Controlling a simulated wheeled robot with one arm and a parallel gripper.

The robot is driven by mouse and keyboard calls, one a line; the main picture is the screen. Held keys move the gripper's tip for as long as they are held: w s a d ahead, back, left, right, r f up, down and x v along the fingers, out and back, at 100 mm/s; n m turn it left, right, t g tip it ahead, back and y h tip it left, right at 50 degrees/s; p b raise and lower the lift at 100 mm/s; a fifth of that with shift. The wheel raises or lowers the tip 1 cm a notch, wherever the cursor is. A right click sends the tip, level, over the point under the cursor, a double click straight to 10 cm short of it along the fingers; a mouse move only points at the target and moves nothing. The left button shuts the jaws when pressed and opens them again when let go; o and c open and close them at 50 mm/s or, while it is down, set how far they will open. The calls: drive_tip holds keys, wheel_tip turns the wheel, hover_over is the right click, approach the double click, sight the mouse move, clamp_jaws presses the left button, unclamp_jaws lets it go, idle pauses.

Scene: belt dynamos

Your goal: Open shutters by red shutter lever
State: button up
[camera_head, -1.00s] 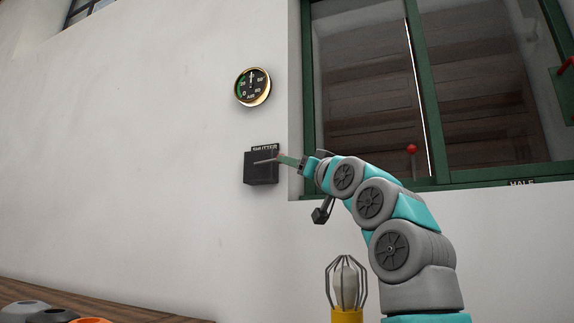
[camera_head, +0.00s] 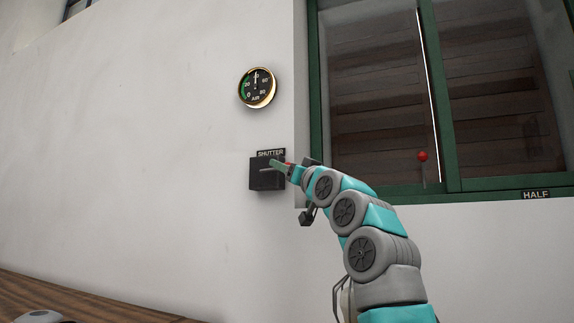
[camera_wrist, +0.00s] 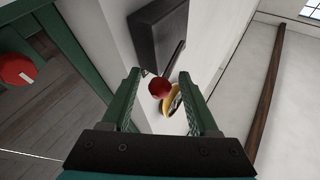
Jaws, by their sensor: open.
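The shutter lever is a thin dark rod with a red ball knob (camera_wrist: 159,87), sticking out of a black box (camera_head: 266,173) on the white wall. The box carries a SHUTTER label (camera_head: 271,154) and also shows in the wrist view (camera_wrist: 158,35). My gripper (camera_head: 277,164) is at the lever in front of the box. In the wrist view my gripper (camera_wrist: 160,76) is open, with the red knob between its fingers; contact cannot be told. The brown slatted shutters (camera_head: 370,100) behind the window look closed, with a thin bright vertical gap.
A round brass-rimmed gauge (camera_head: 257,88) hangs above the box. The green window frame (camera_head: 316,110) is close on the right. A second red-knobbed lever (camera_head: 423,157) stands before the window, near a HALF label (camera_head: 536,194). A wooden surface (camera_head: 80,300) lies at lower left.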

drive_tip(key=shift+c, duration=0.2)
clamp_jaws()
idle(1.1)
